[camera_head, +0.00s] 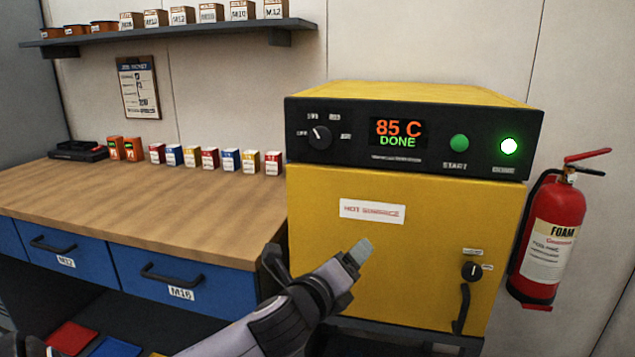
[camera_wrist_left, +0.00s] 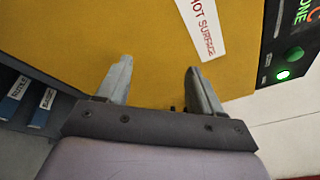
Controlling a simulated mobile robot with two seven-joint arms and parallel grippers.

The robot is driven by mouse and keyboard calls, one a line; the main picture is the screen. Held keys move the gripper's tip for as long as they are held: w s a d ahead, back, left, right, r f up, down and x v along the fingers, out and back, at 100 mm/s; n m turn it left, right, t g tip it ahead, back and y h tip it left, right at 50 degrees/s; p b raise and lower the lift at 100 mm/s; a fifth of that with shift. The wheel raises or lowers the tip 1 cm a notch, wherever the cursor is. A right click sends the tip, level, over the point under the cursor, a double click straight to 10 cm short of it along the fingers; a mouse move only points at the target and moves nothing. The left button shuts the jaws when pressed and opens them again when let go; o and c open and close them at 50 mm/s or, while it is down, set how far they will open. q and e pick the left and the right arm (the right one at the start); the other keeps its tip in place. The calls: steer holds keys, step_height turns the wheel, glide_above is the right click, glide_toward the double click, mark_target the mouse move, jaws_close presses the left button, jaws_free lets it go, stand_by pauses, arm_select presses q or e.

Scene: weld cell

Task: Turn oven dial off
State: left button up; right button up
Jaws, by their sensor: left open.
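The oven (camera_head: 400,220) is a yellow box with a black control panel. Its dial (camera_head: 320,137) is a black knob at the panel's left, ringed by small labels; its white mark points up and left, but I cannot tell exactly which label it meets. The display (camera_head: 398,132) reads "85 C DONE". My left gripper (camera_head: 357,254) is in front of the oven door, below and right of the dial, touching nothing that I can make out. In the left wrist view its fingers (camera_wrist_left: 158,85) are apart and empty before the yellow door. My right gripper is not seen.
A green START button (camera_head: 459,143) and a lit green lamp (camera_head: 508,146) are on the panel. A latch knob (camera_head: 471,271) is at the door's right. A fire extinguisher (camera_head: 552,235) hangs at right. A wooden workbench (camera_head: 180,195) with small boxes stands at left.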

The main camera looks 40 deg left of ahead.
arm_select(q)
step_height(320, 180, up, 6)
steer(key=a+r+m+t+y+b, duration=0.1)
steer(key=a+m+t+y+b, duration=0.1)
steer(key=m, duration=0.1)
steer(key=m+t+y+b, duration=0.1)
steer(key=m+y+b, duration=0.2)
steer(key=m+y, duration=0.15)
glide_toward(320, 141)
steer(key=w, duration=0.1)
steer(key=shift+n+y, duration=0.35)
steer(key=shift+n, duration=0.1)
steer(key=shift+p+x, duration=0.45)
steer(key=shift+x, duration=3.3)
steer(key=shift+s+a, duration=0.1)
steer(key=shift+a, duration=0.05)
steer(key=shift+c, duration=0.3)
steer(key=c, duration=1)
